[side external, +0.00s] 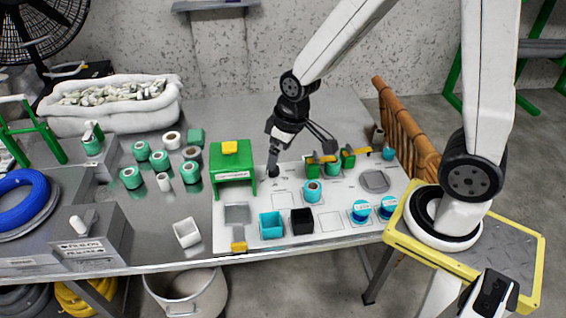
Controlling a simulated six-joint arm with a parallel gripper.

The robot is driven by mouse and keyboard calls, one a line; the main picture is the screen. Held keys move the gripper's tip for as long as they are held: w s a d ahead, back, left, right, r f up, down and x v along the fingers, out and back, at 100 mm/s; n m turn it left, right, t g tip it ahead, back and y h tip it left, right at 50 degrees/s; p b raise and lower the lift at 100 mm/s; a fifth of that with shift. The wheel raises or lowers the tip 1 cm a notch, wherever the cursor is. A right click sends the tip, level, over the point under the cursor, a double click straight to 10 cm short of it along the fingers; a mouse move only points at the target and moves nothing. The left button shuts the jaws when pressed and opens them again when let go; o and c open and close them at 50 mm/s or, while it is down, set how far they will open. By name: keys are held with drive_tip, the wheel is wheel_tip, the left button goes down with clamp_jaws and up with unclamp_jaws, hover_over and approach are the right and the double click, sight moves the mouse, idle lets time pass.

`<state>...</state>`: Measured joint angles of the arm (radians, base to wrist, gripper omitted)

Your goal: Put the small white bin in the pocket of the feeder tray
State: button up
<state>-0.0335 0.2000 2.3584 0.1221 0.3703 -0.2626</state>
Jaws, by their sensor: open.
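The small white bin (187,232) sits on the metal table, just left of the white board that looks like the feeder tray (262,247). The bin looks open-topped and slightly turned. The board has a grey square (237,213) at its left front, and a teal bin (271,226) and a black bin (302,221) to the right of it. Empty outlined squares also show; I cannot tell which one is the pocket. My gripper (304,160) is open and empty above the back of the board, to the right of and behind the white bin.
A green stand (232,170) with a yellow top rises at the board's left back. Several green spools (159,160) stand behind the bin. A grey box with a lever (90,240) is to its left. The table's front edge (160,267) is close in front.

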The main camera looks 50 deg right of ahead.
drive_tip(key=w+a+f+n, duration=0.3)
drive_tip(key=w+f, duration=0.1)
drive_tip(key=w, duration=0.3)
drive_tip(key=n+y, duration=0.3)
drive_tip(key=n, duration=0.5)
approach(185, 233)
drive_tip(key=a+r, duration=0.1)
drive_tip(key=shift+s+a+f+g+y, duration=0.15)
drive_tip(key=shift+s+a+g+y, duration=0.15)
drive_tip(key=shift+s+g, duration=0.1)
drive_tip(key=shift+x, duration=1.25)
drive_tip(key=shift+f, duration=0.2)
drive_tip(key=shift+x, duration=2.4)
drive_tip(key=shift+d, duration=0.1)
